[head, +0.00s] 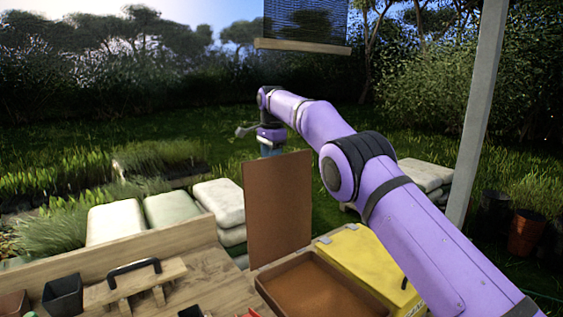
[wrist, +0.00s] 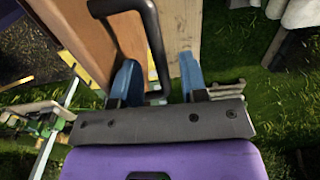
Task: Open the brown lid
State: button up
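The brown lid (head: 277,212) stands about upright at the far-left edge of the brown box (head: 272,288), whose inside is uncovered. A brown panel, apparently the lid (wrist: 72,28), fills the upper left of the wrist view. A dark bar handle (wrist: 155,45) shows there, one end reaching down between my fingers. My gripper (head: 270,152) is at the lid's top edge, partly hidden behind it in the head view. In the wrist view my gripper's blue fingers (wrist: 160,75) are apart, with a gap beside the handle; contact is not clear.
A yellow box (head: 362,258) adjoins the brown box on the right. A wooden lid with a black handle (head: 135,267) and a dark pot (head: 63,295) are on the bench at left. Pale sacks (head: 218,203) lie behind the bench. A post (head: 480,110) stands right; a slatted blind hangs above (head: 305,20).

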jog(key=shift+r, duration=0.85)
jog(key=shift+s, duration=0.15)
jog(key=shift+s+r, duration=0.1)
jog(key=shift+s, duration=0.1)
jog(key=s+d, duration=0.2)
jog(key=s, duration=0.5)
jog(key=s+d+r, duration=0.1)
jog(key=s+d, duration=0.1)
jog(key=s, duration=0.5)
jog(key=shift+s+d, duration=0.25)
jog(key=shift+s, duration=0.1)
jog(key=shift+r, duration=0.1)
jog(key=shift+c, duration=0.5)
